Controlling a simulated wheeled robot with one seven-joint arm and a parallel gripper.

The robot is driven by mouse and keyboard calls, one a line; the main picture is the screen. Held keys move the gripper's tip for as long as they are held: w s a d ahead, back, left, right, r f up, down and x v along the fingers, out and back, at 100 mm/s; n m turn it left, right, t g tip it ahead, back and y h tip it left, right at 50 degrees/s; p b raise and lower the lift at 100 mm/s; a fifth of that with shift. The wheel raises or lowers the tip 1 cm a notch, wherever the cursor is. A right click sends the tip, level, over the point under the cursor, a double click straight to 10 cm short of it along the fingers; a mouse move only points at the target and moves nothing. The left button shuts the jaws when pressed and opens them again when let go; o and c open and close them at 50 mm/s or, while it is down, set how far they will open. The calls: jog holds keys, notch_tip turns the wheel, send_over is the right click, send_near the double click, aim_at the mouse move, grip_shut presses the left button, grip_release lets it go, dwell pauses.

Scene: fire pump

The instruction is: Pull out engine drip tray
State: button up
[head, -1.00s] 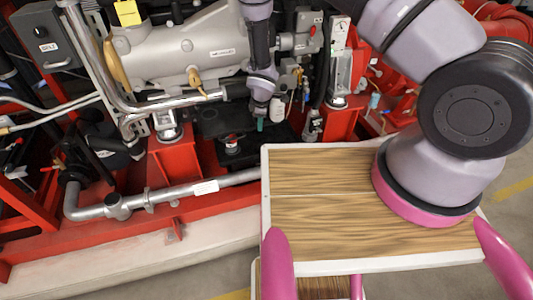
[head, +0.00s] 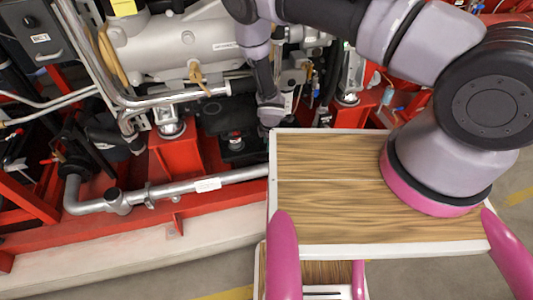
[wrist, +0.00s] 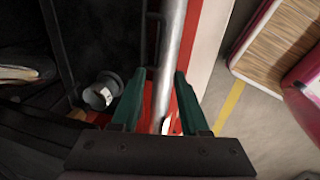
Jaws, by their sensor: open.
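A black flat tray-like part (head: 250,155), which looks like the engine drip tray, lies low under the engine behind the red rail. My arm and the wooden platform partly cover it in the head view. In the wrist view a dark area (wrist: 105,35) lies left of my fingers; I cannot tell its edges clearly. My gripper (wrist: 160,74) is open with green fingers spread and nothing gripped. The silver pipe (wrist: 173,35) shows between and beyond the fingers; contact cannot be told. In the head view my fingertips are hidden.
The silver pipe (head: 170,192) runs along the red frame (head: 110,230) in front of the engine (head: 180,45). A round metal fitting (wrist: 102,92) is left of my fingers. The floor (wrist: 255,120) to the right is open, with a yellow line.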

jog(key=f, duration=0.3)
jog(key=w+f, duration=0.1)
jog(key=f, duration=0.3)
jog(key=w+f, duration=0.1)
jog(key=f, duration=0.2)
jog(key=shift+a+f, duration=0.15)
jog(key=shift+a, duration=0.1)
jog(key=shift+s, duration=0.1)
grip_shut()
dwell(0.9)
